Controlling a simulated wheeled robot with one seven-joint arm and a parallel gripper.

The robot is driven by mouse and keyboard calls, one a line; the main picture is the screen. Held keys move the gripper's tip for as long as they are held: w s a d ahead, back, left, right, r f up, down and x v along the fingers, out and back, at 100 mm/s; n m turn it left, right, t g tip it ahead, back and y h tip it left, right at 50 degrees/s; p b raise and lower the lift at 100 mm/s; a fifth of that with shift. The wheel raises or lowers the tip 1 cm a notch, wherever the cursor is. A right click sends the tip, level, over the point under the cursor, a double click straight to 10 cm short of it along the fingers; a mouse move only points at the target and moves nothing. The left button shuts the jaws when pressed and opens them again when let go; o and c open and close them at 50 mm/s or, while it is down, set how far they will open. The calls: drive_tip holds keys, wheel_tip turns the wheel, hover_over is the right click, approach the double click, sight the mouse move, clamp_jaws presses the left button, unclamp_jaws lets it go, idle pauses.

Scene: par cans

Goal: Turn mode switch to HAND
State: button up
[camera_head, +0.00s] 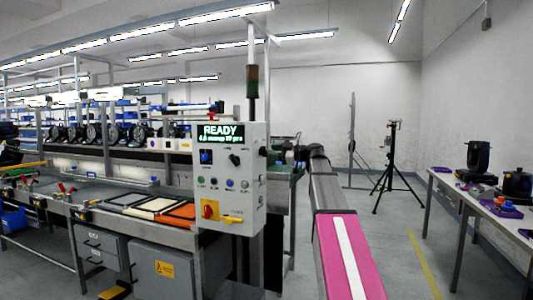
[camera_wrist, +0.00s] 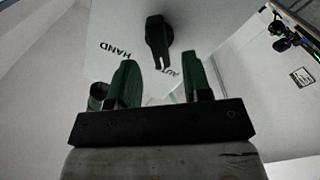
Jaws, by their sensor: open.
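The black mode switch (camera_wrist: 158,36) sits on a pale panel face in the wrist view.
The box front carries several buttons, a black knob (camera_head: 235,160) and a red and yellow switch (camera_head: 210,210). A workbench with trays (camera_head: 157,207) extends left. A tripod (camera_head: 389,165) and a table (camera_head: 485,205) stand right, with open floor between.

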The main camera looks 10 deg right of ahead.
sight(266, 151)
drive_tip(key=shift+x, duration=1.95)
drive_tip(key=shift+c, duration=0.3)
clamp_jaws()
